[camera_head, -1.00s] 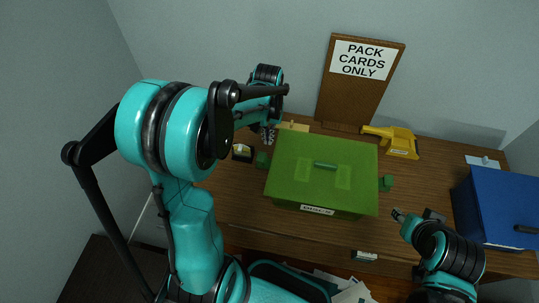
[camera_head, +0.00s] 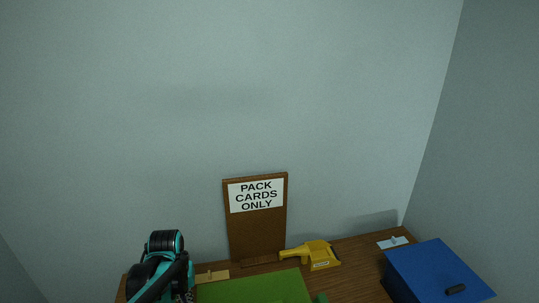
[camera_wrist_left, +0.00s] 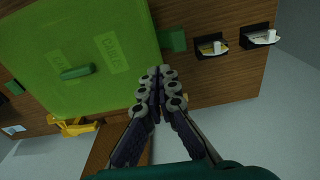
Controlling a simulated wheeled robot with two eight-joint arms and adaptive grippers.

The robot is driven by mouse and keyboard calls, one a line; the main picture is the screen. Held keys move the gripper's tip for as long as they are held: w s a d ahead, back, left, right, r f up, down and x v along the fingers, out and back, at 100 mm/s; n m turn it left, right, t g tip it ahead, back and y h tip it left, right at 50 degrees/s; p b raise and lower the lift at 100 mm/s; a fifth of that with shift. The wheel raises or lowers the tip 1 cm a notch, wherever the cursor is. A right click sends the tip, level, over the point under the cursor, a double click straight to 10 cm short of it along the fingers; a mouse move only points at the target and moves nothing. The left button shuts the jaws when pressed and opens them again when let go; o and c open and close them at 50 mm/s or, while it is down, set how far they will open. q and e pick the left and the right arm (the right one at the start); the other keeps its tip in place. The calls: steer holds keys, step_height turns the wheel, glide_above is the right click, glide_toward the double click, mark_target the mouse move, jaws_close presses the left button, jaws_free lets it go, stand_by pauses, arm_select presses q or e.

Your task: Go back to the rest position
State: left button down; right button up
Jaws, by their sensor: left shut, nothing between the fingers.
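My left gripper (camera_wrist_left: 162,78) shows in the left wrist view with its fingers together and nothing between them. It hangs over the desk beside the edge of the green box (camera_wrist_left: 95,28), apart from anything I can make out. In the head view a teal and black part of my left arm stands at the lower left, and its gripper cannot be made out there. My right gripper is out of the head view.
The green box also shows at the bottom of the head view (camera_head: 255,289). A brown board with a "PACK CARDS ONLY" sign (camera_head: 257,196), a yellow tool (camera_head: 318,256) and a blue box (camera_head: 438,268) stand on the desk (camera_head: 352,270).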

arm_select(q)
steer(key=s+d+m+t+b, duration=0.2)
steer(key=s+d+t+b, duration=0.3)
steer(key=s, duration=0.6)
steer(key=shift+s+d+r+t+b, duration=0.35)
steer(key=shift+d+t, duration=0.25)
steer(key=shift+d, duration=0.5)
